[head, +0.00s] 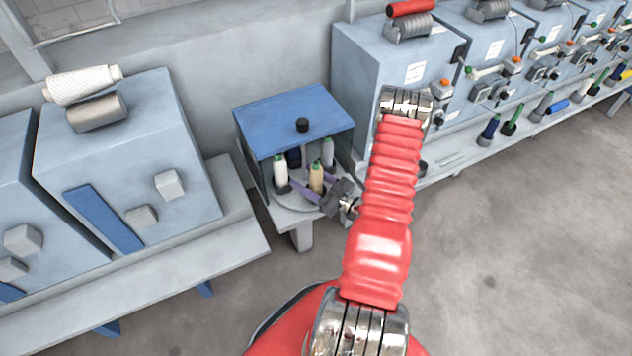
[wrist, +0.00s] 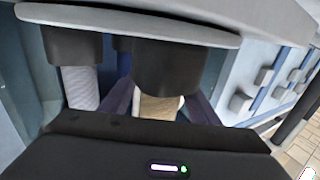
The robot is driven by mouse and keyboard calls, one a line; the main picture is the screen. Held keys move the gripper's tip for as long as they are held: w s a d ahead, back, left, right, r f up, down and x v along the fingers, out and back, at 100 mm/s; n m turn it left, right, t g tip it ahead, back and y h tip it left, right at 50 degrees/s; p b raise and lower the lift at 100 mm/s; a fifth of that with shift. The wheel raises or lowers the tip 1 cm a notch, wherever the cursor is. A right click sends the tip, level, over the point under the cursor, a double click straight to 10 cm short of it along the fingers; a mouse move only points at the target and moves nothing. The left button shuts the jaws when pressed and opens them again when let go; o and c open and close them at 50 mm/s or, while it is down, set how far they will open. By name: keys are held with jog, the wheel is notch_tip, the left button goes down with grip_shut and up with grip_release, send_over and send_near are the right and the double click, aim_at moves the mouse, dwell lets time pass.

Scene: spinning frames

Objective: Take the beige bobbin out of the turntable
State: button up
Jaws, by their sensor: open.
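The turntable (head: 300,201) is a pale round disc under a blue-topped housing. The beige bobbin (head: 316,178) stands upright near its front edge; it also shows in the wrist view (wrist: 158,107), with its wide dark base (wrist: 165,65) against the disc (wrist: 110,18). My gripper (head: 311,184) is open at the front of the turntable, its purple fingers on either side of the beige bobbin. In the wrist view one finger (wrist: 118,98) is left of it and the other (wrist: 201,108) right. Whether either touches it I cannot tell.
A white bobbin (head: 280,171), a grey bobbin (head: 327,153) and a dark blue bobbin (head: 293,158) share the turntable. The blue roof (head: 290,115) covers them from above. Blue-grey machines stand left (head: 140,165) and right (head: 385,70). The floor in front is clear.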

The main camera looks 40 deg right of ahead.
aim_at(315, 172)
jog(key=shift+c, duration=0.2)
jog(key=c, duration=1.1)
jog(key=shift+r, duration=5)
